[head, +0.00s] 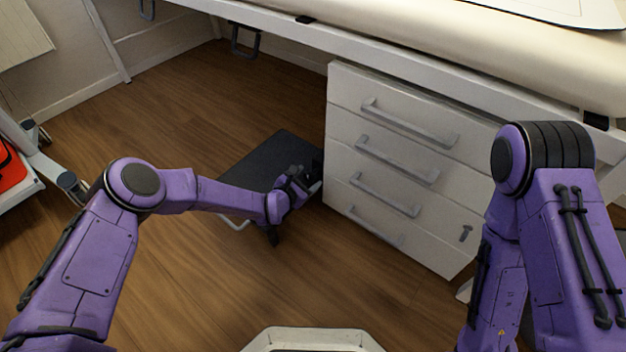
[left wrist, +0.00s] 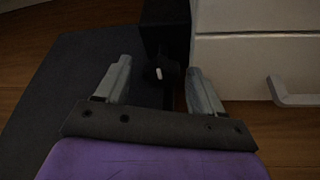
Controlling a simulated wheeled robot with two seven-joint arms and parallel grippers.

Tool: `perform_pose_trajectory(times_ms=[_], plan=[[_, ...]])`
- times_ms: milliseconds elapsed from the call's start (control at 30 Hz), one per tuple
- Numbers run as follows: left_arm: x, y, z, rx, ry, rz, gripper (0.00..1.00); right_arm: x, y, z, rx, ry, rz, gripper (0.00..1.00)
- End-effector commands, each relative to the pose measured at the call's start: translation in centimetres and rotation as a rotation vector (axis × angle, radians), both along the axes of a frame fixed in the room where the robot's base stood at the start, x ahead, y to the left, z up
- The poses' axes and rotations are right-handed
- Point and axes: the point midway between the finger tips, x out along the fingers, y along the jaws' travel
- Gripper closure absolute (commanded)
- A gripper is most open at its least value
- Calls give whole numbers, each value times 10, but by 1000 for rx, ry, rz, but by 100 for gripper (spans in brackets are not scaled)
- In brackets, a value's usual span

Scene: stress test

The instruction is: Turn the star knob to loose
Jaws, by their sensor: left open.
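The star knob (left wrist: 168,73) shows in the left wrist view as a small dark knob with a pale mark, in front of a black upright block (left wrist: 166,35) beside the white drawers. My left gripper (left wrist: 159,67) is open, with one grey finger on each side of the knob in the picture. I cannot tell whether the fingers touch it or how deep it sits between them. In the head view my left gripper (head: 303,183) is low by the drawer unit's left side and hides the knob. My right gripper is out of view.
The white drawer unit (head: 338,135) with grey handles stands right of my left gripper, under a padded table (head: 440,35). A dark flat platform (head: 265,158) lies behind the gripper. A red item (head: 10,168) is at far left. Wooden floor (head: 150,130) is open left of the platform.

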Motion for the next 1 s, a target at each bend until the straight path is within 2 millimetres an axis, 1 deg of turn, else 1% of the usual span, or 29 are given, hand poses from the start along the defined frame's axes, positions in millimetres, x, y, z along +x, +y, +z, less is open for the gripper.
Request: perform_pose_trajectory(times_ms=[67, 333, 367, 400, 467, 500, 533, 667, 767, 833, 900, 1000], plan=[[1, 0, -2, -1, 0, 2, 32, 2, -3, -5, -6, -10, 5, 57], [1, -1, -1, 0, 0, 2, 32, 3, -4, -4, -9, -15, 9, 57], [1, -1, -1, 0, 0, 2, 39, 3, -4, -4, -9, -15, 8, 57], [1, -1, -1, 0, 0, 2, 52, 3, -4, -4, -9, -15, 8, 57], [1, -1, -1, 0, 0, 2, 71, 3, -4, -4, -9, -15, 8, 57], [1, -1, -1, 0, 1, 2, 84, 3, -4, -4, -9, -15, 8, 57], [1, -1, -1, -1, 0, 1, 88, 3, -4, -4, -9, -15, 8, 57], [2, -1, 0, -10, 7, 2, 88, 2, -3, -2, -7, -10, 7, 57], [2, 0, 2, -70, 50, 2, 88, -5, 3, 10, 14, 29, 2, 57], [2, 1, 1, -142, 104, 4, 88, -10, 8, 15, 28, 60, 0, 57], [3, 1, -2, -217, 157, 4, 88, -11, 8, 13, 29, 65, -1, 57], [3, 2, -5, -308, 224, 3, 88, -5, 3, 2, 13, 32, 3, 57]])
